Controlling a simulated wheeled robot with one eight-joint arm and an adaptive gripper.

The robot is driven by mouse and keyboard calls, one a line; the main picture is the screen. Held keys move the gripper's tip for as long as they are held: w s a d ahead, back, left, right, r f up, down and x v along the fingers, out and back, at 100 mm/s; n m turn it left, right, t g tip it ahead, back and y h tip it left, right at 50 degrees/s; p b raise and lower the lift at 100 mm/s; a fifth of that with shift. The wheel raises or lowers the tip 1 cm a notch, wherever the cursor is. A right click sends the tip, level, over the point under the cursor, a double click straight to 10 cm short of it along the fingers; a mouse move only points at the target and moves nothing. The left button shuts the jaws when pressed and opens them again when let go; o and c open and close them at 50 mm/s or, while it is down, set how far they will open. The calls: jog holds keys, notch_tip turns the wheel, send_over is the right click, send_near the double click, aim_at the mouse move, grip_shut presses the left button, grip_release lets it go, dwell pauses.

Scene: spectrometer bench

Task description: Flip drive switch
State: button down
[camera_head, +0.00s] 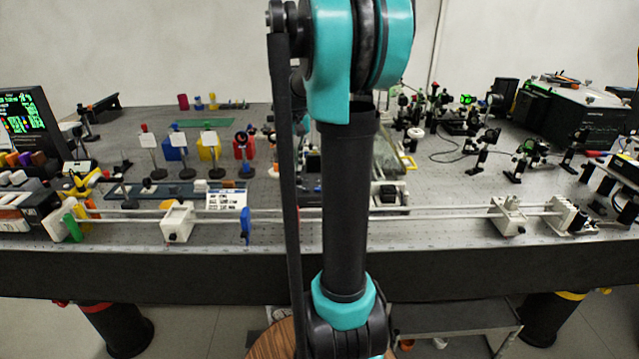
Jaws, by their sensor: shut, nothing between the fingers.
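I cannot make out a drive switch in the head view. A small white and dark box (389,194) sits by the long rails, just right of my arm, but its details are too small to tell. My arm stands upright across the middle of the view and covers the centre of the bench. My gripper is not visible. Anything directly behind the arm is hidden.
Long pale rails (440,213) run along the front of the dark optical table (270,262). They carry white blocks (177,222) and a blue plate (245,226). Optics mounts (484,150) crowd the right. A monitor (27,122) stands at the left.

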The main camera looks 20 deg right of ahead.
jog(key=shift+f, duration=0.35)
jog(key=shift+r, duration=3.5)
jog(key=shift+s, duration=0.1)
